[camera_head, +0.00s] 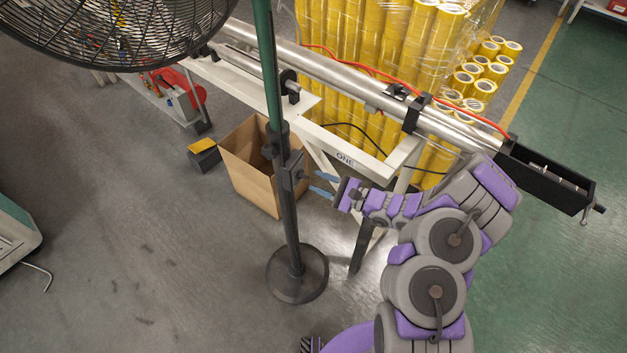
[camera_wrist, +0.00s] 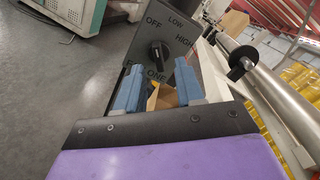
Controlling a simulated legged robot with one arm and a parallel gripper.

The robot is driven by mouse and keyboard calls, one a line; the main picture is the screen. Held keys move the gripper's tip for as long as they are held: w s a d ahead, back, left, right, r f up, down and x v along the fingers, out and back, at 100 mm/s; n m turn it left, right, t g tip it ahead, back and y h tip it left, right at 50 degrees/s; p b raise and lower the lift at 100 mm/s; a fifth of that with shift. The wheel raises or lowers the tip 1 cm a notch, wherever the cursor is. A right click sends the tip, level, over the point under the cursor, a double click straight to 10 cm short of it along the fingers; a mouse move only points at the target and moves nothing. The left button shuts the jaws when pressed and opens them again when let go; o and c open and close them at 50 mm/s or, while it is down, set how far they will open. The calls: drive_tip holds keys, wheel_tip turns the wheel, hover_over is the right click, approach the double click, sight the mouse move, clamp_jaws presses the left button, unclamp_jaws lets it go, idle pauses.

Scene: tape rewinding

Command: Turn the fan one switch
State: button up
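The fan has a black round cage (camera_head: 120,30) at the top left, a green and dark pole (camera_head: 288,215) and a round base (camera_head: 298,273) on the floor. Its switch box sits on the pole (camera_head: 293,172). The knob's white mark points up, between OFF and LOW as seen. My gripper (camera_head: 321,185) is open beside the switch box, and its blue fingers (camera_wrist: 158,77) are apart, with the knob in view beyond their tips.
A white frame marked ONE (camera_head: 345,160) with a long metal roller (camera_head: 330,72) stands behind the fan. An open cardboard box (camera_head: 247,178) sits behind the pole. Yellow tape rolls (camera_head: 375,60) are stacked at the back.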

sight(308, 177)
drive_tip(key=x, duration=0.3)
drive_tip(key=shift+a, duration=0.15)
drive_tip(key=shift+c, duration=0.8)
clamp_jaws()
